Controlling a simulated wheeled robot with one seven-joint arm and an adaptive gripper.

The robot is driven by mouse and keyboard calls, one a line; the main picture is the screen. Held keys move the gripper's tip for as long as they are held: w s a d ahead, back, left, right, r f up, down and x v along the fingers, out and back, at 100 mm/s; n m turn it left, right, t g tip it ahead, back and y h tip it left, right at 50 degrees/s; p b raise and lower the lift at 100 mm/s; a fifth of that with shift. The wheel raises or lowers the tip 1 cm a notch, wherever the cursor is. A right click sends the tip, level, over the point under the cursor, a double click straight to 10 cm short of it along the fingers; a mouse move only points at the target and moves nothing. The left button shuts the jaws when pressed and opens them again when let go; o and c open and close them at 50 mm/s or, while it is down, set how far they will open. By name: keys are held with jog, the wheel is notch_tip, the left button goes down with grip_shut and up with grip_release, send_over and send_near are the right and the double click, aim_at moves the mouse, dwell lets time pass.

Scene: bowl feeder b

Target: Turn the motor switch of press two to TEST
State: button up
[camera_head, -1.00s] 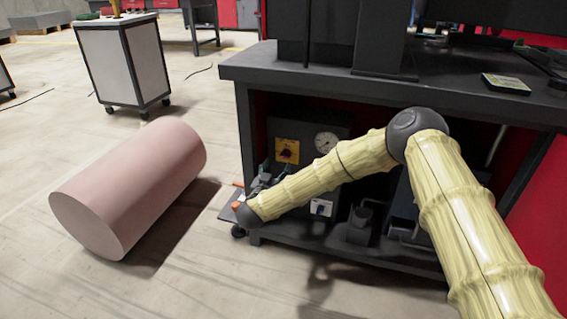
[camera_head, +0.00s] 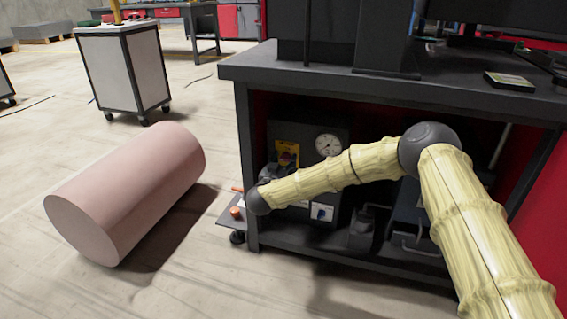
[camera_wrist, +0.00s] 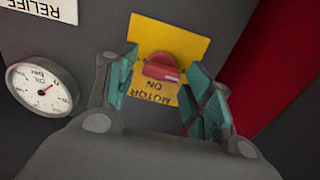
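The motor switch is a red knob (camera_wrist: 160,68) on a yellow plate (camera_wrist: 178,42), facing the wrist camera. Black lettering reading MOTOR and ON appears upside down below the knob in the wrist view; no TEST label is readable. My gripper (camera_wrist: 163,74) is open, its teal-padded fingers on either side of the knob. A gap shows between the left finger and the knob; I cannot tell whether the right finger touches it. In the head view the yellow plate (camera_head: 288,148) sits under the bench, and my dark gripper (camera_head: 276,173) partly covers its lower part.
A round dial gauge (camera_wrist: 42,86) and a white label reading RELIEF (camera_wrist: 52,8) are beside the switch. A pink cylinder (camera_head: 130,190) lies on the floor at left.

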jog(key=c, duration=0.6)
jog(key=shift+c, duration=0.2)
